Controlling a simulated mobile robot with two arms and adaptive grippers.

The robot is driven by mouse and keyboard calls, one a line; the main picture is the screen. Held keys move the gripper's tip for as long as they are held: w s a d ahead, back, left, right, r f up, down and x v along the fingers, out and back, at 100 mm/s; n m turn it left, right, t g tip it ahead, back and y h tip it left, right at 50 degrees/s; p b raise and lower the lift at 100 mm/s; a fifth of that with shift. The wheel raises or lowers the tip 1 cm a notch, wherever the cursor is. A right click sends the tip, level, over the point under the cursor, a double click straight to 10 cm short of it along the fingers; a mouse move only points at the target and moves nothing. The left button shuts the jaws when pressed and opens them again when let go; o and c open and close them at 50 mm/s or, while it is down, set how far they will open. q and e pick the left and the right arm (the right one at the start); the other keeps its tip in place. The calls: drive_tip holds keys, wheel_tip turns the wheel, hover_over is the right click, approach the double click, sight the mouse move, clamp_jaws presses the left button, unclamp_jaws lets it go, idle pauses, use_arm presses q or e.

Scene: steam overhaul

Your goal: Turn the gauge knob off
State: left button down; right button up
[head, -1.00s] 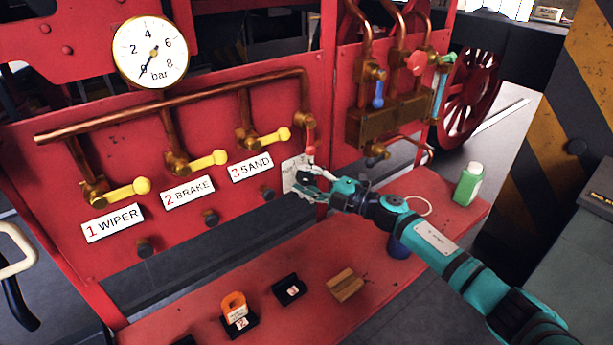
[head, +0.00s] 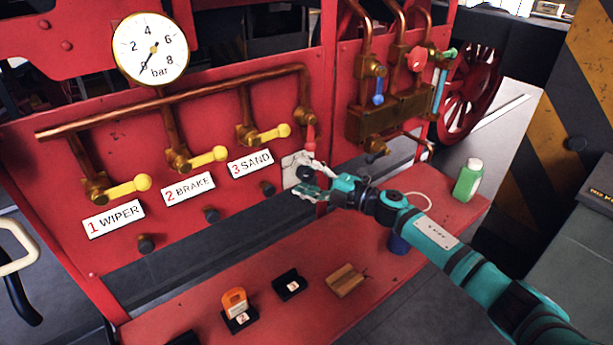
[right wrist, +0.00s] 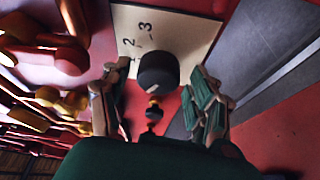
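The gauge knob (head: 305,172) is a dark round knob on a pale plate at the right end of the red panel. In the right wrist view the knob (right wrist: 158,72) has a light mark on its edge, and the plate (right wrist: 185,25) shows numbers 1, 2 and 3. My right gripper (head: 308,181) is open at the plate. In the right wrist view its fingers (right wrist: 157,108) stand on either side, below the knob, with gaps; I see no contact. The round gauge (head: 150,50) has its needle at the low end. My left gripper is not in view.
Yellow-handled valves labelled WIPER (head: 130,187), BRAKE (head: 207,158) and SAND (head: 270,135) line the panel left of the knob. A red lever (head: 310,137) hangs just above it. The red shelf (head: 290,320) below carries an orange piece (head: 234,299), a wooden block (head: 346,281) and a green bottle (head: 468,181).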

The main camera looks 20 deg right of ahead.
drive_tip(key=v, duration=1.2)
idle(0.3)
